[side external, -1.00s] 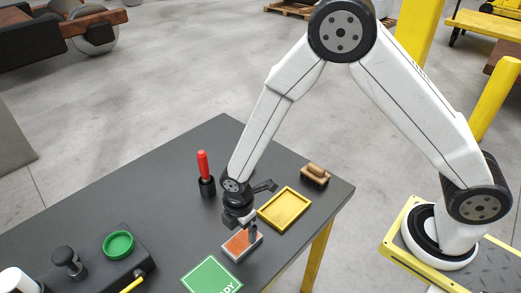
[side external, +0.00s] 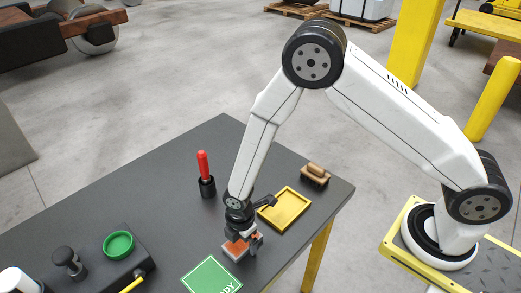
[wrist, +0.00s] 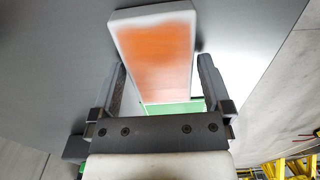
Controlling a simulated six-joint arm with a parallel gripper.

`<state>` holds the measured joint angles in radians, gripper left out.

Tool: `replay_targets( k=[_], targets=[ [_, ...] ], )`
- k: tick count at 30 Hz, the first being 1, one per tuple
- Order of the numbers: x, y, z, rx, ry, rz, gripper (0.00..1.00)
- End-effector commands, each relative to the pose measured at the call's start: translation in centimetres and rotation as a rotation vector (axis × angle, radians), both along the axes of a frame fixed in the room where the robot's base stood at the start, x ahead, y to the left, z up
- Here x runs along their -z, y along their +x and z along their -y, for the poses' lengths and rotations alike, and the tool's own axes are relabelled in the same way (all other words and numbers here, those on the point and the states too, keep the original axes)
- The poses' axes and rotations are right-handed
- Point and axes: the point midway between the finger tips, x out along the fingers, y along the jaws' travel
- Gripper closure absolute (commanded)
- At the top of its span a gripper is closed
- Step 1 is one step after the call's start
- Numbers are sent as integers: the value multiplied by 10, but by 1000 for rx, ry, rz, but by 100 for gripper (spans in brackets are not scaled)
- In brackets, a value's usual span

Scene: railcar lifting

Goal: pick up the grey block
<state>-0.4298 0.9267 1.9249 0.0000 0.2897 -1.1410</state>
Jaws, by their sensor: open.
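The block (side external: 236,248) lies on the dark table, with an orange upper face and light grey edges. In the wrist view the block (wrist: 155,48) extends up the picture between and beyond the fingertips. My gripper (side external: 249,246) is open, low over the block, and hides part of it in the side view. In the wrist view its two fingers (wrist: 161,64) stand left and right of the block. Contact with the block cannot be told.
A yellow tray (side external: 284,209) lies close to my gripper, with a brush (side external: 315,175) behind it. A red-handled tool (side external: 204,172) stands upright to the left. A green sign (side external: 211,277) lies in front.

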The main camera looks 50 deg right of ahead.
Motion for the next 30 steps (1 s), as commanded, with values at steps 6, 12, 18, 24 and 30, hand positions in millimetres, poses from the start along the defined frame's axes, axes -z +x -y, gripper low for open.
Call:
replay_targets(
  k=[6,12,18,24,30],
  targets=[
    [0,0,0,0,0,0,0],
    [0,0,0,0,0,0,0],
    [0,0,0,0,0,0,41],
    [0,0,0,0,1,1,100],
    [0,0,0,0,1,1,100]
  ],
)
